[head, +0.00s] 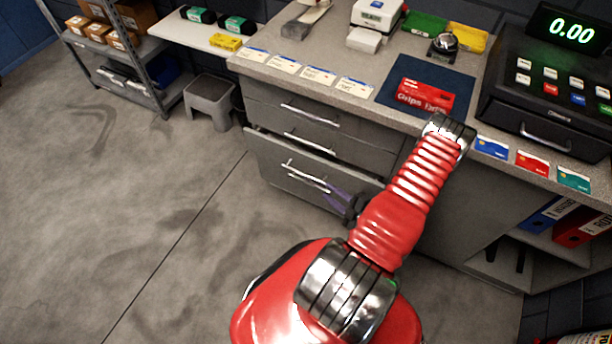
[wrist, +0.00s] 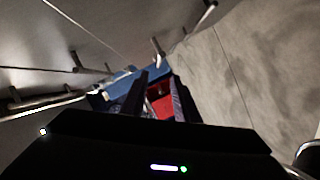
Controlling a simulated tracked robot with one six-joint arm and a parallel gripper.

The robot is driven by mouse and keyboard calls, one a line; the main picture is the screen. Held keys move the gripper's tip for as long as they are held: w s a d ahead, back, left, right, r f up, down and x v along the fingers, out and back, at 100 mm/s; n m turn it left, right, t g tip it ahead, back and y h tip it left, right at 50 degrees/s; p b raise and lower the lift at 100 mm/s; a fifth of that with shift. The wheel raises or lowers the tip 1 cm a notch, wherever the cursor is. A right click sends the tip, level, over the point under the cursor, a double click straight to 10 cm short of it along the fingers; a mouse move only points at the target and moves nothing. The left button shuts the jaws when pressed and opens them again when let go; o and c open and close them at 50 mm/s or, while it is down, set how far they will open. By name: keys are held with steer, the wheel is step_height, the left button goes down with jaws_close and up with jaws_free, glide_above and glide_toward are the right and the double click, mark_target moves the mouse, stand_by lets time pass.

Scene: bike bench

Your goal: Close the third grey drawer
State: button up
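The third grey drawer (head: 272,163) is the lowest in the grey counter in the head view. Its front stands out a little past the drawers above, with a dark gap along its top edge. It has a bar handle (head: 305,178). My gripper (head: 335,196) is low in front of the right part of this drawer; my red arm hides part of the counter behind it. In the wrist view, two dark fingers of my gripper (wrist: 158,98) stand apart with a gap between them. Grey fronts with bar handles show at the left there. Contact with the drawer cannot be told.
Two upper drawers (head: 290,103) look shut. A grey step stool (head: 210,100) stands left of the counter, beside a metal shelf rack (head: 160,88). The concrete floor (head: 150,220) at the left is clear. Binders (head: 552,213) sit in the open shelf at right.

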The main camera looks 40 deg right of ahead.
mark_target(306, 175)
steer(key=shift+x, duration=6.85)
steer(key=shift+f, duration=0.1)
jaws_close()
